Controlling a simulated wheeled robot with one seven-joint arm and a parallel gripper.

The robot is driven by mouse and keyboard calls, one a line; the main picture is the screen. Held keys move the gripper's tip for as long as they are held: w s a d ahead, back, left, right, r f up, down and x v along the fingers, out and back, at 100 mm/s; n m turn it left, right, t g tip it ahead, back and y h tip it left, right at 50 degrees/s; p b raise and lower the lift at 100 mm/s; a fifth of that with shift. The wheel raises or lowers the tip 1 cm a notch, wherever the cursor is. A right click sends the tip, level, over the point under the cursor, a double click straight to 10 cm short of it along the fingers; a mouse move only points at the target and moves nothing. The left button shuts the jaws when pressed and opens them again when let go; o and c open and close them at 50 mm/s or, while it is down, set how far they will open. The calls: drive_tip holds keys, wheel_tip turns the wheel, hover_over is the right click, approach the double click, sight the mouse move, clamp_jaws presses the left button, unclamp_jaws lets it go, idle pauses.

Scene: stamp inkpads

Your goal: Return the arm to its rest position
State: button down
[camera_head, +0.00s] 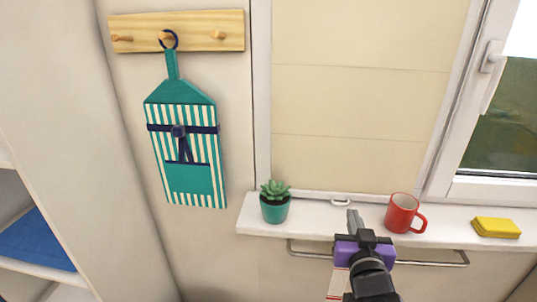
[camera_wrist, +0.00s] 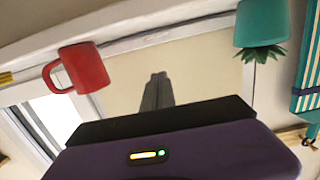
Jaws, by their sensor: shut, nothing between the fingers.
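My gripper (camera_head: 353,222) is shut and empty, its fingers pointing up in front of the white windowsill (camera_head: 315,229), between the plant pot and the red mug. Its closed fingers (camera_wrist: 156,92) also show in the wrist view, with nothing between them. The wrist view is turned roughly upside down. My arm hides part of the sill's front and the rail below it.
On the sill are a teal pot with a succulent (camera_head: 275,206), a red mug (camera_head: 402,214) and a yellow sponge-like block (camera_head: 495,228). A metal rail (camera_head: 440,263) runs below. A striped apron-like hanging (camera_head: 187,150) hangs from a wooden peg rack (camera_head: 220,32). Shelves stand at left.

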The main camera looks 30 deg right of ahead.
drive_tip(key=s+a+n+t+y, duration=0.4)
drive_tip(key=s+a, duration=0.6)
drive_tip(key=a, duration=0.2)
drive_tip(key=s+a+f+n+g+y, duration=0.1)
drive_tip(key=s+a+f, duration=0.3)
drive_tip(key=s, duration=0.7)
drive_tip(key=s+a+f+n+g+y, duration=0.2)
drive_tip(key=s+a+f+y, duration=0.2)
drive_tip(key=s, duration=0.6)
drive_tip(key=shift+s, duration=0.35)
drive_tip(key=shift+d+f, duration=0.1)
